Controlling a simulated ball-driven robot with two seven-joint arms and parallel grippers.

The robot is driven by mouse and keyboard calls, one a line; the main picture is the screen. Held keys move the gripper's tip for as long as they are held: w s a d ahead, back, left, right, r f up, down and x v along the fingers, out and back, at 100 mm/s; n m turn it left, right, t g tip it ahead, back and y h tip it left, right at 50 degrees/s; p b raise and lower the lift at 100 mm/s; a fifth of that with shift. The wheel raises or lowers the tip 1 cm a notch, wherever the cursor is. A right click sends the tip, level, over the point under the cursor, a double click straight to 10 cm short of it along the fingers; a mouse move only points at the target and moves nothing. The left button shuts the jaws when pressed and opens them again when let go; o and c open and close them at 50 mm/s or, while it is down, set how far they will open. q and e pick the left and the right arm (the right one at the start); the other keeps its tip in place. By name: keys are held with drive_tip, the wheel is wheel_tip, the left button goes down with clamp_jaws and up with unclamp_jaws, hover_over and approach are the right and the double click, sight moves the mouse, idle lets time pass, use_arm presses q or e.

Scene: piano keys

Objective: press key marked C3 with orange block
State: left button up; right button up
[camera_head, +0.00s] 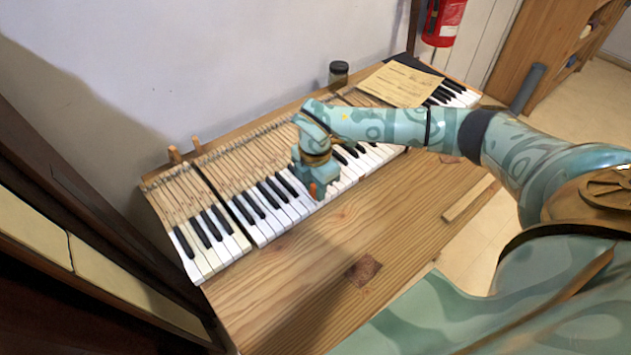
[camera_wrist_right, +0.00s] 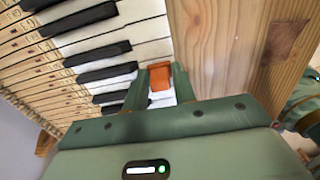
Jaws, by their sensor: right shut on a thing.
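An orange block (camera_wrist_right: 160,76) is held between the fingers of my right gripper (camera_wrist_right: 158,88), which is shut on it. In the head view the right gripper (camera_head: 314,188) is over the front edge of the white keys near the middle of the keyboard (camera_head: 265,213), and a bit of the orange block (camera_head: 313,190) shows at its tip. In the right wrist view the block is over the front ends of white keys. I cannot tell whether it touches a key. My left gripper is not in view.
A wooden table (camera_head: 290,275) with clear bare wood lies in front of the keys. A paper sheet (camera_head: 400,84) covers part of the right keys. A dark jar (camera_head: 338,73) stands behind the keyboard. Small wooden pegs (camera_head: 175,154) stand at its back left. A loose wooden strip (camera_head: 468,199) lies right.

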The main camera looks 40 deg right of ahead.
drive_tip(key=shift+p, duration=0.6)
idle(0.8)
drive_tip(key=shift+f, duration=0.8)
idle(0.8)
idle(0.5)
wheel_tip(320, 180, up, 7)
drive_tip(key=p, duration=0.6)
drive_tip(key=shift+r, duration=0.15)
